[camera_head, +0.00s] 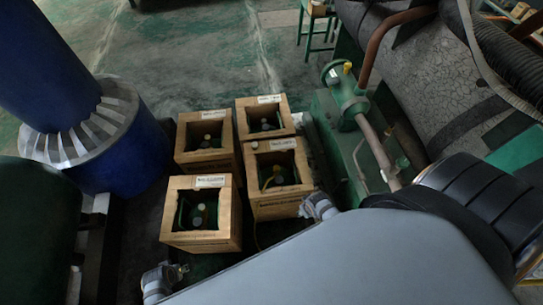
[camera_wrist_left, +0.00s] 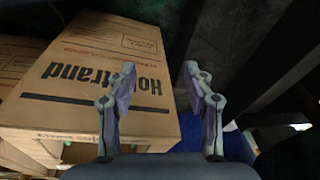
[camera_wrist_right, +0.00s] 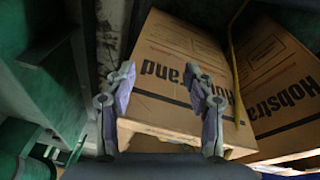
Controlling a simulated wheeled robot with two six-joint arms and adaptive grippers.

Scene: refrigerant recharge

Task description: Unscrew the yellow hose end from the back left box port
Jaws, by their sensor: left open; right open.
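The back left box (camera_head: 181,157) is an open-topped wooden crate with dark cylinder tops inside. Its port and the yellow hose end cannot be made out in the head view. A thin yellow hose (camera_wrist_right: 234,62) runs between two boxes in the right wrist view. My left gripper (camera_head: 180,271) is open and empty, low in front of the front left box; its open fingers also show in the left wrist view (camera_wrist_left: 159,72). My right gripper (camera_head: 312,206) is near the front right box, partly hidden by my arm; the right wrist view (camera_wrist_right: 159,72) shows it open and empty.
The front left box (camera_head: 230,235), front right box (camera_head: 285,205) and back right box (camera_head: 242,117) stand close together. Green machinery (camera_head: 345,115) with pipes flanks them on the right. A blue column (camera_head: 125,150) stands on the left. Open floor (camera_head: 200,50) lies behind.

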